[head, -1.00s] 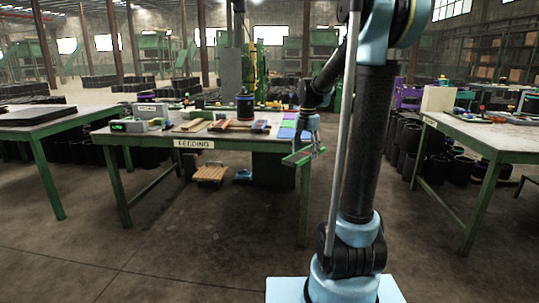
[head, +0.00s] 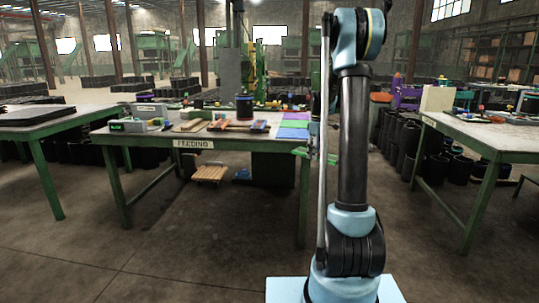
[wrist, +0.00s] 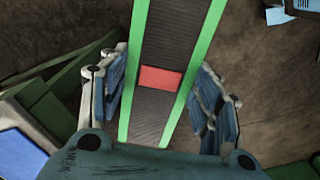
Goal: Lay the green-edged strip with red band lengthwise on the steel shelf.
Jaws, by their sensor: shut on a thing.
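The green-edged strip (wrist: 172,35) has a dark ribbed middle and a red band (wrist: 160,77); in the wrist view it runs lengthwise from the top edge down between my fingers. My gripper (wrist: 163,60) is shut on the strip, one blue-and-white finger on each side. In the head view my own arm hides most of my gripper; green bits of the strip (head: 302,152) show beside the arm, by the right end of the feeding table. I cannot pick out the steel shelf with certainty in either view.
The feeding table (head: 150,140) bears a dark roll (head: 244,106), flat pieces and a purple sheet (head: 293,133). Another table (head: 490,135) stands at the right, with black rolls (head: 400,140) behind it. A table (head: 50,113) stands at the left. The front floor is clear.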

